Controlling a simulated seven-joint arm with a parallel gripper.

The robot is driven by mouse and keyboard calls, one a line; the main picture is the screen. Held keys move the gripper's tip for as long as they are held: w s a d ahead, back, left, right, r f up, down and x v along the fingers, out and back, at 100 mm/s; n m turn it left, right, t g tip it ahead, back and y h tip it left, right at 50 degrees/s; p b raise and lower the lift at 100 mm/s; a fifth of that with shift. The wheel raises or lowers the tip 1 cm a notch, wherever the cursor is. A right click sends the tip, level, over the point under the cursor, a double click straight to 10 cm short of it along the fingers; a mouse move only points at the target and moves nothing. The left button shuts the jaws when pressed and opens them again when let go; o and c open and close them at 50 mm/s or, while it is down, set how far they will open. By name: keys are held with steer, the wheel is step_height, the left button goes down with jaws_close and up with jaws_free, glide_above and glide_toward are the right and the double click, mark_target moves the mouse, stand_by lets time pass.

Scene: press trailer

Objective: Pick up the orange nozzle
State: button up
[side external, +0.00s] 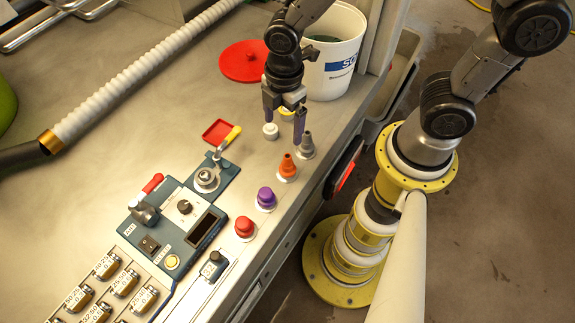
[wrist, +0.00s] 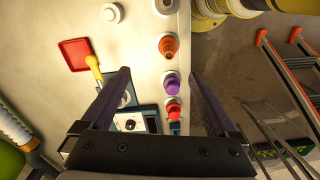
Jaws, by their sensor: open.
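The orange nozzle (side external: 287,166) stands upright on a pale round base in a row near the table's right edge, between a grey nozzle (side external: 307,145) and a purple nozzle (side external: 266,198). My gripper (side external: 284,120) is open and empty, pointing down above the table on the bucket side of the orange nozzle, not touching it. In the wrist view the orange nozzle (wrist: 168,46) shows above the line between my two fingertips (wrist: 158,76), within their spread. The purple nozzle (wrist: 171,83) also lies between the fingers there.
A red nozzle (side external: 244,228) ends the row. A small white piece (side external: 270,131) stands just below my gripper. A blue control panel with a yellow-handled lever (side external: 231,136) lies to the left. A white bucket (side external: 333,60) and red lid (side external: 243,61) stand behind. The table edge is close on the right.

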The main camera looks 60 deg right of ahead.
mark_target(287, 164)
steer(key=shift+s+a+f+g, duration=0.3)
steer(key=shift+s+f, duration=0.25)
steer(key=shift+f, duration=0.45)
step_height(287, 164, down, 13)
steer(key=shift+s+d+r, duration=0.1)
steer(key=shift+s, duration=0.05)
jaws_close()
